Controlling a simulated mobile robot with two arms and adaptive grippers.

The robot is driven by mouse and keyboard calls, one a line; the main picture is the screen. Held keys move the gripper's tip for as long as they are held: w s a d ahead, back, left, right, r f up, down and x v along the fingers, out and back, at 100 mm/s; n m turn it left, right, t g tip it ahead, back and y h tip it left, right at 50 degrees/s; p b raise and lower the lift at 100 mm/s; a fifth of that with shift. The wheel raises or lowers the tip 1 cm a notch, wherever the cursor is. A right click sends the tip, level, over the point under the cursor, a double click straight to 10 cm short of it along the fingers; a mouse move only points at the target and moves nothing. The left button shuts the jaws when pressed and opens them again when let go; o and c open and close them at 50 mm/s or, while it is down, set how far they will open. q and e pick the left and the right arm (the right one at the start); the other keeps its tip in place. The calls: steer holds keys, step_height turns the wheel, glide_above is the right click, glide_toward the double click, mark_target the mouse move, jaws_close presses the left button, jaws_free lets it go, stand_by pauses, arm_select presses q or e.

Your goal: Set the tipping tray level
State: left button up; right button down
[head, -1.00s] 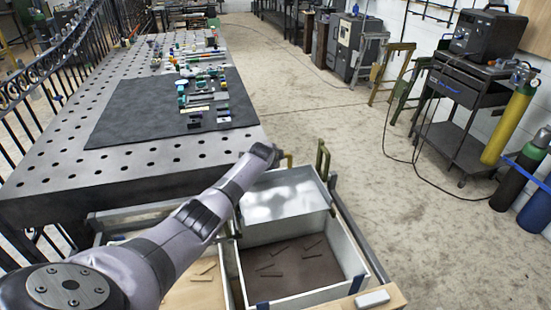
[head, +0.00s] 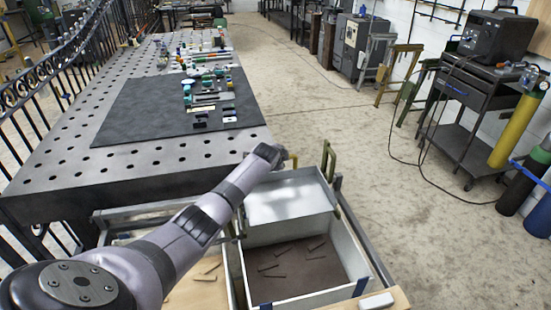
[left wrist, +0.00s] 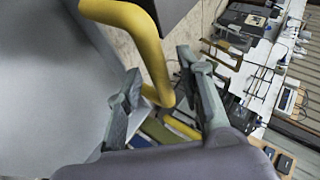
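The tray (head: 290,203) is a pale grey-white panel at the far end of a white box. It looks tilted, though its exact angle is hard to tell. An olive-yellow handle (head: 328,160) stands at its far right corner, and a smaller yellow piece (head: 291,160) shows beside my left wrist. In the left wrist view, a thick yellow bar (left wrist: 150,45) curves down between the fingers of my left gripper (left wrist: 158,64), which stand apart. Contact with the bar is not clear. The grey surface at left there looks like the tray (left wrist: 50,90). My right gripper is not in view.
The white box (head: 355,255) has a dark floor with several thin scraps. A wooden-floored bin (head: 205,288) lies left of it. A perforated steel table (head: 60,160) with a dark mat and tools fills the left. Open concrete floor (head: 400,180) lies to the right.

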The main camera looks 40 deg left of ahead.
arm_select(q)
steer(key=v, duration=1)
steer(key=shift+s+r, duration=0.25)
steer(key=shift+s, duration=0.05)
